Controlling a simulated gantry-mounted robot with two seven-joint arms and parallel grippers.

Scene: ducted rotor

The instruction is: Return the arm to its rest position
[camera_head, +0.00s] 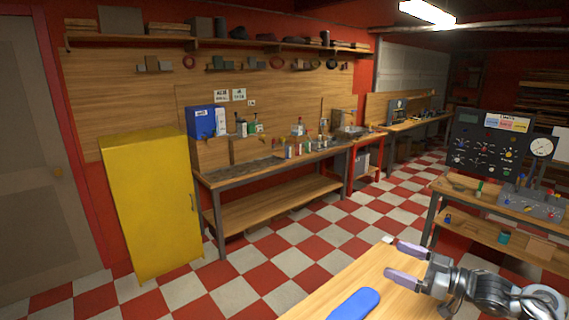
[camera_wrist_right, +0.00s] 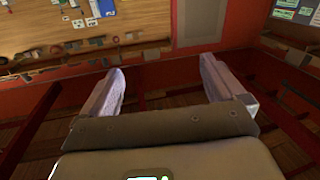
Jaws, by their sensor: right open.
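My right gripper (camera_head: 405,264) is at the lower right of the head view, above the near wooden table (camera_head: 325,287). Its two fingers are spread apart with nothing between them. In the right wrist view the open gripper (camera_wrist_right: 160,78) shows both pale fingers apart and empty, with wall and shelving beyond them. A blue rounded object (camera_head: 353,303) lies on the near table, left of and below the gripper, apart from it. My left gripper is not in the head view.
A yellow cabinet (camera_head: 152,205) stands at the left by a long workbench (camera_head: 275,168) with bottles and a blue box (camera_head: 201,121). A control panel (camera_head: 487,143) with a gauge stands on a bench at the right. The checkered floor (camera_head: 285,242) between is clear.

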